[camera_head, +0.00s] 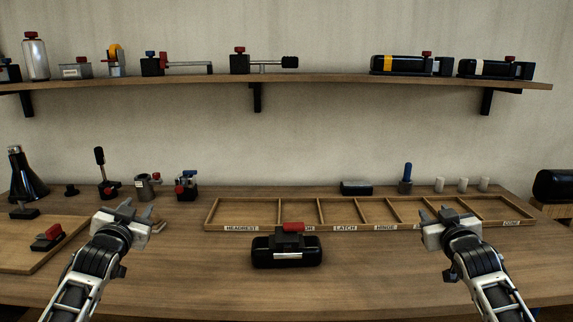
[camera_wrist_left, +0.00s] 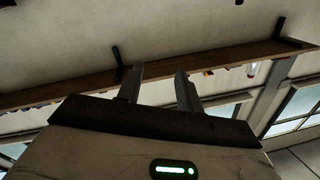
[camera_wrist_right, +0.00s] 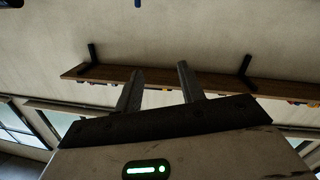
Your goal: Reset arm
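My left gripper (camera_head: 124,213) is raised over the left part of the table, near the wooden board. Its two fingers stand apart with nothing between them in the left wrist view (camera_wrist_left: 160,85). My right gripper (camera_head: 449,212) is raised over the right part of the table, in front of the compartment tray. Its fingers are also apart and empty in the right wrist view (camera_wrist_right: 158,82). The two arms are held at about the same height. A black cylindrical part with a red handle (camera_head: 287,250) lies on the table between the grippers, touched by neither.
The labelled wooden tray (camera_head: 262,202) spans the middle and right of the table. A wooden board (camera_head: 22,255) with a red-handled clamp (camera_head: 48,237) lies at left. Several fixtures stand along the back. A wall shelf (camera_head: 330,79) holds more parts. The front middle is clear.

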